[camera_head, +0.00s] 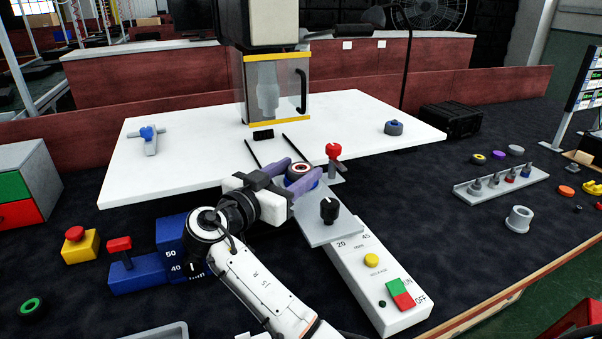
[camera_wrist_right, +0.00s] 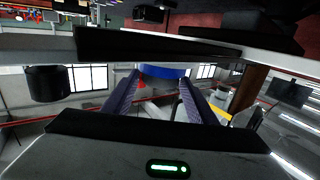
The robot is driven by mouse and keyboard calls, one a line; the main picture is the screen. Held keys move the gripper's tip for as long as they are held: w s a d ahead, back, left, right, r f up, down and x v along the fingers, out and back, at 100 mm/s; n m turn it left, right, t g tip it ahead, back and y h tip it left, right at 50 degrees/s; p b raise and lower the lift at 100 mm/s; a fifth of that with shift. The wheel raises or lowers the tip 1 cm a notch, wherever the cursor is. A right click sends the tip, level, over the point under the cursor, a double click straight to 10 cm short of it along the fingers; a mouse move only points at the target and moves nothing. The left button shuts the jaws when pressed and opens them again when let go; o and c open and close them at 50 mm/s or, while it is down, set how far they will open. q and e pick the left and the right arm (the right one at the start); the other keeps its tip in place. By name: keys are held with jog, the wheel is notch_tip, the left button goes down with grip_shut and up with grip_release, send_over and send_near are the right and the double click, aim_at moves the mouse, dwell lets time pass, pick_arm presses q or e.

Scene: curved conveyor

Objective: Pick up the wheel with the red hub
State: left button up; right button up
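The wheel with the red hub (camera_head: 299,170) is dark with a pale ring around its hub. It shows in the head view by the white table's front edge, with blue below it. My right gripper (camera_head: 303,173) has its two purple fingers spread, with the wheel at their tips. In the right wrist view, a blue rounded surface (camera_wrist_right: 165,72) shows at the fingertips and looks slightly wider than the gap. Contact with the wheel cannot be made out. My left gripper is not in view.
A red knob (camera_head: 333,151) and a black knob (camera_head: 329,210) stand close to the right of the gripper. A white control box (camera_head: 375,275) lies in front. A blue-grey wheel (camera_head: 393,127) sits on the white table (camera_head: 350,111). A green-hubbed wheel (camera_head: 32,308) lies far left.

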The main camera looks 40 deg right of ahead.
jog(key=c, duration=0.7)
jog(key=shift+r, duration=0.15)
